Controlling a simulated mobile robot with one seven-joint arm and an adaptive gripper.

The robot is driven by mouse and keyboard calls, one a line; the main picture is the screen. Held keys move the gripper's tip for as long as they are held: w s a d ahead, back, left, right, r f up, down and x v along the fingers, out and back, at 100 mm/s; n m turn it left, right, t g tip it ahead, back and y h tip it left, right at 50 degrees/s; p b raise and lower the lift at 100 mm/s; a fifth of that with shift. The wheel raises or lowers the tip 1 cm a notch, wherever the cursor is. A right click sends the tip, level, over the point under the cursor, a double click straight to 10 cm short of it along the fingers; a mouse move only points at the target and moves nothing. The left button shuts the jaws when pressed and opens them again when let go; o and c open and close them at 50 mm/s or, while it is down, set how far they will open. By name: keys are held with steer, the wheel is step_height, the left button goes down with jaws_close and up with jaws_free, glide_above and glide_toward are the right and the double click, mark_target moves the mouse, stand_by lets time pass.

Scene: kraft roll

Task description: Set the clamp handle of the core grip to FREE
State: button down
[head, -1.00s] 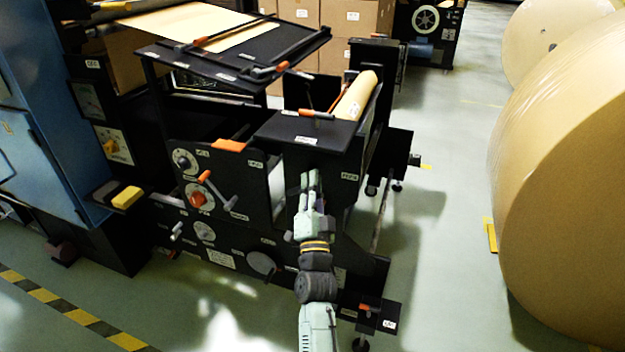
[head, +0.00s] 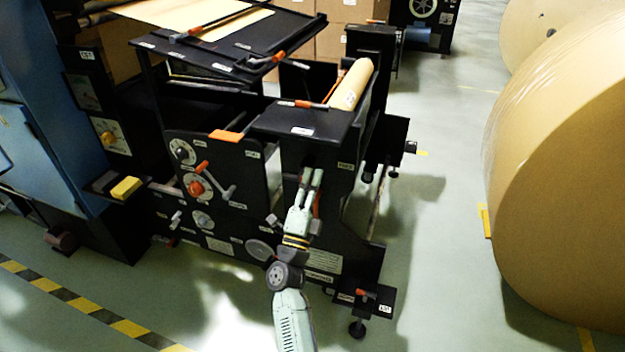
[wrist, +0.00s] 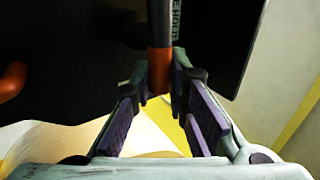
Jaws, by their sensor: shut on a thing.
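The clamp handle (wrist: 159,62) has an orange grip on a dark rod and stands between my fingertips in the wrist view. My gripper (wrist: 159,88) is shut on its orange end. The handle's setting cannot be read there, as my gripper covers the spot.
A small kraft roll (head: 353,84) lies in the stand. Other orange-handled levers are close by, including one on the top plate (head: 303,104) and a crank (head: 207,176) at left. Large wrapped rolls (head: 560,180) stand at right. Clear floor lies between.

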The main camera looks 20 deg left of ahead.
steer(key=shift+m+h, duration=0.4)
steer(key=shift+m, duration=0.1)
steer(key=c, duration=1.6)
jaws_free()
steer(key=shift+o, duration=0.2)
steer(key=shift+s+f, duration=0.1)
steer(key=shift+f, duration=0.05)
steer(key=v, duration=1.1)
steer(key=shift+s+f, duration=0.15)
steer(key=shift+s, duration=0.2)
